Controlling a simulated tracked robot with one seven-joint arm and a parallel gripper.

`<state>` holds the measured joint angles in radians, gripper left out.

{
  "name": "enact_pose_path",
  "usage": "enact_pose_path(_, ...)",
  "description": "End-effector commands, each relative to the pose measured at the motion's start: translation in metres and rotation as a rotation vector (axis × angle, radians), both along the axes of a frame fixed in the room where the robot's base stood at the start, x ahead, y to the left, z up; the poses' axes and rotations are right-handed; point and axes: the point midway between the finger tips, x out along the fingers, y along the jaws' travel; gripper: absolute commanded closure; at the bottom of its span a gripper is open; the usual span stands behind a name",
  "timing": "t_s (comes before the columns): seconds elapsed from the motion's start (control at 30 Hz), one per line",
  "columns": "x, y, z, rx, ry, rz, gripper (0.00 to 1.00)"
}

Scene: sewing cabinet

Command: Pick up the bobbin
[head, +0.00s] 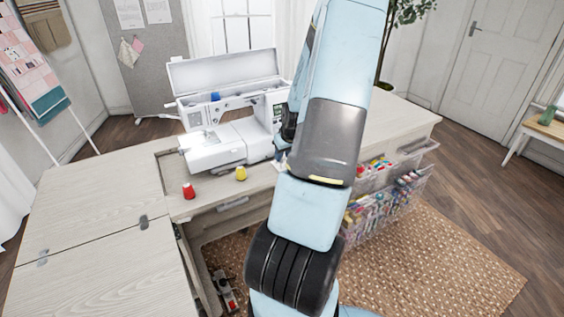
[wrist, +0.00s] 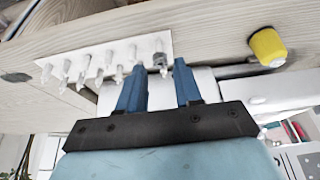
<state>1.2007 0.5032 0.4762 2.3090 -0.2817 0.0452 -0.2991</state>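In the wrist view a small grey bobbin (wrist: 160,60) sits on one of several clear pegs of a white peg board (wrist: 85,58). My gripper (wrist: 161,68) has two blue fingers spread apart, and the bobbin shows in line with the gap between their tips. The fingers do not visibly close on it, and I cannot tell how far beyond the tips it is. In the head view my arm hides the bobbin, the peg board and most of the gripper.
A yellow thread spool (head: 241,173) and a red one (head: 188,190) stand near the cabinet's front edge. A white sewing machine (head: 232,141) with its lid up stands behind them. Clear bins of thread (head: 385,205) hang at the right. The left tabletop (head: 90,200) is bare.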

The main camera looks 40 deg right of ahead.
Motion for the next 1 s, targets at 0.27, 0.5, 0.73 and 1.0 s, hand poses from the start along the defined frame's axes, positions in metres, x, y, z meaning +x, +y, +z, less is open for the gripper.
enact_pose_path(0.27,0.007,-0.001,-0.018,0.0,0.001,0.0,0.66)
enact_pose_path(0.5,0.007,-0.002,-0.018,-0.001,0.0,-0.001,0.66)
enact_pose_path(0.73,0.007,-0.002,-0.018,-0.001,0.0,-0.001,0.86)
enact_pose_path(1.0,0.007,-0.002,-0.018,-0.001,0.0,0.0,1.0)
